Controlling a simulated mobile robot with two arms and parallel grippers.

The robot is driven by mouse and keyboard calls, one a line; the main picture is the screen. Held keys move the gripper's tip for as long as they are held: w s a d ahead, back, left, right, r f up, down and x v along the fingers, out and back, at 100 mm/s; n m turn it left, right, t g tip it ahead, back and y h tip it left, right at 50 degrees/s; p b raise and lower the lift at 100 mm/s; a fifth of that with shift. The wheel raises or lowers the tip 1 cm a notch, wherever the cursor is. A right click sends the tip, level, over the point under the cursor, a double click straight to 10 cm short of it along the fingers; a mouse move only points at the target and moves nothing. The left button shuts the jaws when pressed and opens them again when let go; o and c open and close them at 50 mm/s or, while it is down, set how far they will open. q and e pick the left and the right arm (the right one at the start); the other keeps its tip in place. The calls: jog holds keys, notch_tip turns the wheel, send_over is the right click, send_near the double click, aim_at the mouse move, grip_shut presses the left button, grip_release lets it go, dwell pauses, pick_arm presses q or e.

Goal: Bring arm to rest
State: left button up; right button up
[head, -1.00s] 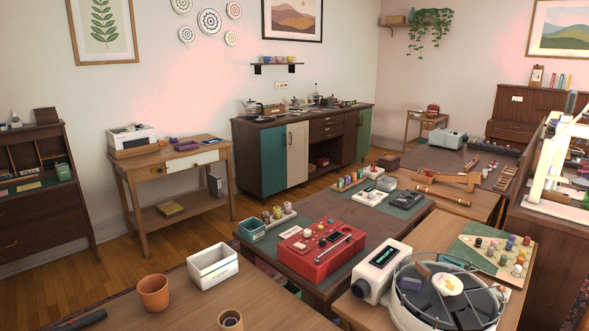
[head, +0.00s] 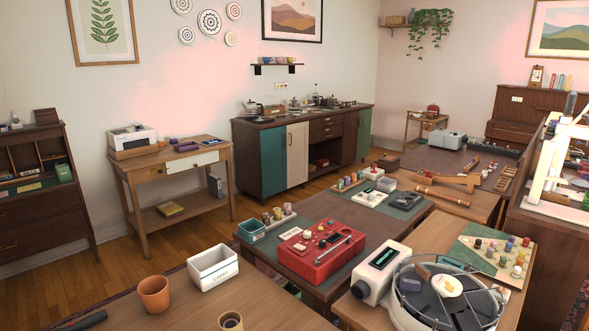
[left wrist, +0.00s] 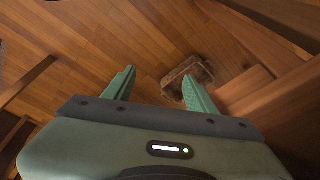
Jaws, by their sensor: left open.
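My left gripper (left wrist: 158,88) shows in the left wrist view. Its two green fingers are spread apart with nothing between them. It points down over the wooden floor (left wrist: 100,45). My right gripper is in no view.
A near table holds a terracotta pot (head: 154,294), a white caddy box (head: 213,268) and a small brown cup (head: 231,321). Beyond it, a red device (head: 320,252) sits on a dark table. A round machine (head: 447,300) stands at the lower right. A brown object (left wrist: 188,76) lies below the left gripper.

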pick_arm(q)
jog(key=s+a+f+g+p, duration=0.1)
jog(key=s+a+f, duration=0.2)
jog(key=s+f, duration=1.6)
notch_tip(320, 180, down, 4)
jog(key=shift+s+a+f+g, duration=0.15)
jog(key=shift+s+g, duration=0.1)
jog(key=shift+g, duration=0.15)
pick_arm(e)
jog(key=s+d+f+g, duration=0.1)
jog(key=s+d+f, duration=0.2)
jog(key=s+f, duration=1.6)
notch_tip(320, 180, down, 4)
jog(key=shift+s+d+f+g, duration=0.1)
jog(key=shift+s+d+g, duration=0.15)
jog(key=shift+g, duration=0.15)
